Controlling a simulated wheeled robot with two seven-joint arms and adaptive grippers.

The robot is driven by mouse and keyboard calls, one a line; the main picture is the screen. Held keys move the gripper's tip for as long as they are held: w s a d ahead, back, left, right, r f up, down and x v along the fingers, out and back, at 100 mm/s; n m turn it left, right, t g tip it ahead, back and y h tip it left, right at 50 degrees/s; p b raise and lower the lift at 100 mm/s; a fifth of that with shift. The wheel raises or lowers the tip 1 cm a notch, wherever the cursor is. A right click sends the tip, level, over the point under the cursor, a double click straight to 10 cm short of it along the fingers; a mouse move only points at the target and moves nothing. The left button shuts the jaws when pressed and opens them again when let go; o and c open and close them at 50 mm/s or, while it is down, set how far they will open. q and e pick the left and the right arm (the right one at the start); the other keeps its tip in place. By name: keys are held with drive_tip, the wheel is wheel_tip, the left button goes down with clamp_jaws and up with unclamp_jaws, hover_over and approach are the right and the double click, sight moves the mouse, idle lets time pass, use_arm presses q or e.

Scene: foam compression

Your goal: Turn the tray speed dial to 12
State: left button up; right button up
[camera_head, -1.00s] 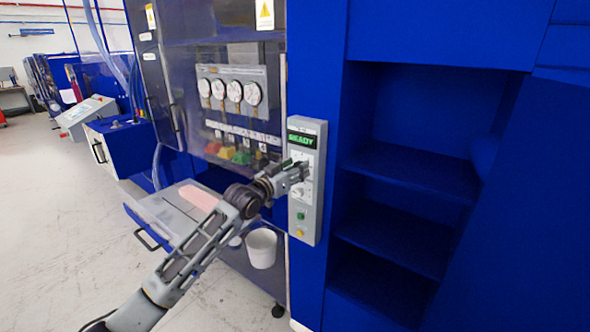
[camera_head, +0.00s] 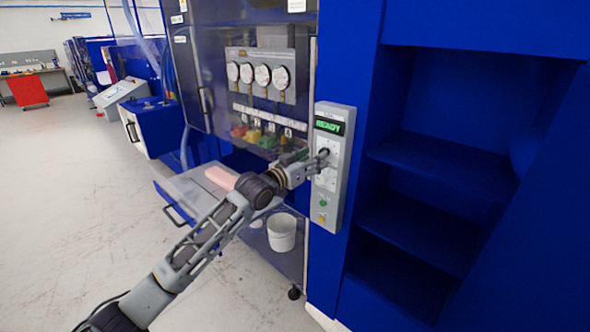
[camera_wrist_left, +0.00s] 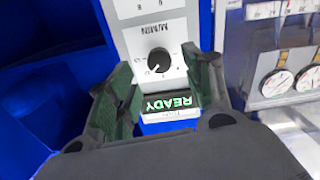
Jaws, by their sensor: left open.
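The grey control panel (camera_head: 333,200) is mounted on the blue machine, with a green READY display (camera_head: 328,125) near its top. The display also shows, upside down, in the left wrist view (camera_wrist_left: 168,103). A black dial (camera_wrist_left: 159,60) with a scale around it sits beside the display on the panel. My left gripper (camera_head: 322,158) is in front of the panel at the dial's height, partly covering it in the head view. In the left wrist view its two fingers (camera_wrist_left: 164,85) are open, spread either side of the panel, with the dial between and beyond them. Whether they touch the panel is unclear.
A second dial face is partly visible further along the panel, near a MM/MIN label. Below are a green button (camera_head: 323,203) and a yellow one (camera_head: 321,217). Round gauges (camera_head: 262,75) stand left, a white bucket (camera_head: 282,232) below, and open blue shelves (camera_head: 440,155) right.

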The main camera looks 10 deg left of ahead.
use_arm(q)
drive_tip(key=v, duration=0.7)
drive_tip(key=shift+s+a, duration=0.25)
drive_tip(key=shift+s, duration=0.05)
drive_tip(key=shift+f, duration=0.1)
